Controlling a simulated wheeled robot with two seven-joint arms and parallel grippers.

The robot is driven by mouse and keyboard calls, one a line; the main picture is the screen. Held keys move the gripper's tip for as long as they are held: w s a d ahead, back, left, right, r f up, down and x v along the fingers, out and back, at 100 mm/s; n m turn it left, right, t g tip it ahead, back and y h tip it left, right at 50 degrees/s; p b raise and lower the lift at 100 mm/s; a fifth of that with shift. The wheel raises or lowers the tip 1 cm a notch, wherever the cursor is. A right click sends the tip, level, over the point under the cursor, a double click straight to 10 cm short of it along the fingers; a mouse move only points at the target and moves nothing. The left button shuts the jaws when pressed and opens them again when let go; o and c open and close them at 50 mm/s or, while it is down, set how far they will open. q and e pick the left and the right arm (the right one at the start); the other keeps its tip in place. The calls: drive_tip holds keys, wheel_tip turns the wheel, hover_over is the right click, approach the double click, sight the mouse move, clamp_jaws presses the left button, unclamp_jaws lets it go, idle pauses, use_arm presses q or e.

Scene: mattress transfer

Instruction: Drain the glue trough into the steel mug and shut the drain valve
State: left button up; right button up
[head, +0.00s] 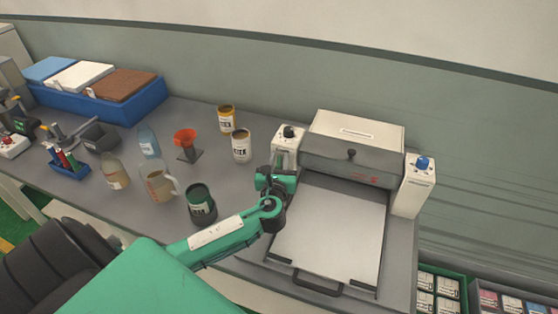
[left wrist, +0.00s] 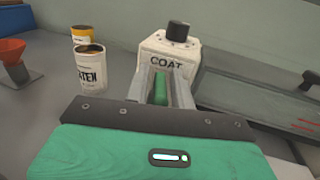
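A coating machine stands at the right of the bench, with a grey hood (head: 352,150) and a flat pale bed (head: 330,232). I cannot pick out a glue trough or drain valve on it. A white post marked COAT with a black knob (left wrist: 177,33) stands at its left side. My left gripper (left wrist: 160,82) is in front of this post, its fingers apart with a strip of green showing between them; nothing is clearly held. In the head view the gripper (head: 277,178) hides the post's lower part. No vessel is clearly a steel mug; a handled jug (head: 160,183) stands on the bench.
A dark green can (head: 201,204), a white labelled can (head: 241,146), a yellow can (head: 226,119) and an orange funnel (head: 186,137) stand left of the machine. A post with a blue knob (head: 416,185) is at its right. Blue tray (head: 125,108) at back left.

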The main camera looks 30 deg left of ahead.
use_arm(q)
clamp_jaws()
drive_tip(key=shift+d+y, duration=0.1)
drive_tip(key=shift+y, duration=0.2)
drive_tip(key=shift+w+r+n+g+y+p, duration=0.1)
drive_tip(key=shift+n+g+y+p, duration=0.45)
drive_tip(key=shift+n+y, duration=0.15)
drive_tip(key=shift+w+d+n+g+y+p, duration=0.1)
drive_tip(key=shift+n+g+y+p, duration=0.3)
drive_tip(key=shift+n+g+y, duration=1.25)
drive_tip(key=shift+w+d+n+g+y+p, duration=0.15)
drive_tip(key=shift+n+g+y+p, duration=0.2)
drive_tip(key=shift+n+g+y, duration=0.95)
drive_tip(key=shift+w+n+g+y+p, duration=0.1)
drive_tip(key=shift+n+g+y+p, duration=0.5)
drive_tip(key=shift+n+g, duration=1.6)
drive_tip(key=shift+m+g, duration=0.55)
drive_tip(key=shift+g, duration=0.25)
